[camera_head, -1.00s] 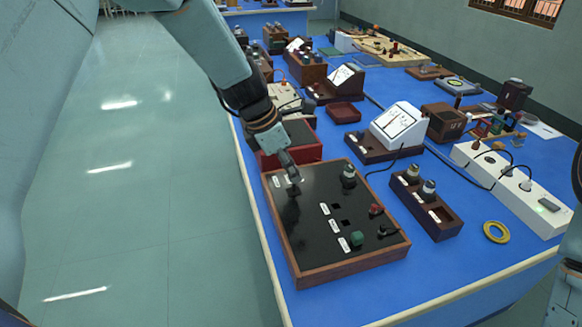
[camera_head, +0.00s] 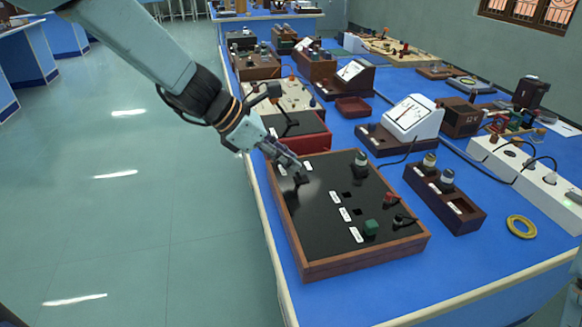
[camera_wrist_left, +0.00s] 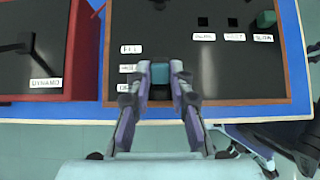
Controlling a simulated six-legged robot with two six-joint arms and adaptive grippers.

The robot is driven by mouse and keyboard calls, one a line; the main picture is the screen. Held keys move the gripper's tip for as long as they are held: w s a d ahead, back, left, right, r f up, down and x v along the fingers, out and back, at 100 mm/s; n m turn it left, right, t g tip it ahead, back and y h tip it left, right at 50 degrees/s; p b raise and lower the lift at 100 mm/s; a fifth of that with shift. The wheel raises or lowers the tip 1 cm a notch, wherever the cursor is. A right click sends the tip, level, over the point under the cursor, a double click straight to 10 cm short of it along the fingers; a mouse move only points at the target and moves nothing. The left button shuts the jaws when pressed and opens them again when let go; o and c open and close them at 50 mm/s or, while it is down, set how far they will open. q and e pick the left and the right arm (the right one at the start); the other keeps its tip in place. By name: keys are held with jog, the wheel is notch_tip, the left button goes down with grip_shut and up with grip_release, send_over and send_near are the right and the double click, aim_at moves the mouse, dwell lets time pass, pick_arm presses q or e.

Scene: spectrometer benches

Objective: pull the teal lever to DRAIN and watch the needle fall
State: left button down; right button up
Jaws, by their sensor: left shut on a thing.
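In the left wrist view, a teal lever handle (camera_wrist_left: 160,74) sits between the fingertips of my left gripper (camera_wrist_left: 159,80). The gripper is shut on it, near the panel's edge. White labels stand in a column left of it; the top one looks like FILL, the lowest starts with DR, and the handle is level with the lower ones. In the head view my left gripper (camera_head: 299,176) is low over the far left part of the black wood-framed panel (camera_head: 310,217) and hides the lever. A white meter (camera_head: 412,117) stands behind; its needle reading is too small to tell. My right gripper is out of view.
The panel also carries a green block (camera_head: 371,228), a red post (camera_head: 391,200) and a dark knob (camera_head: 360,162). A red box (camera_head: 305,142) lies just behind it. Blue bench top is clear at front right.

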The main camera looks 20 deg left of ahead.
pick_arm(q)
jog(key=shift+s+a+f+t+h+b, duration=0.35)
jog(key=shift+h+b, duration=0.25)
jog(key=shift+b, duration=0.55)
jog(key=shift+w, duration=0.1)
jog(key=c, duration=1.2)
grip_release()
jog(key=shift+r, duration=0.1)
jog(key=v, duration=1.2)
jog(key=shift+a, duration=0.15)
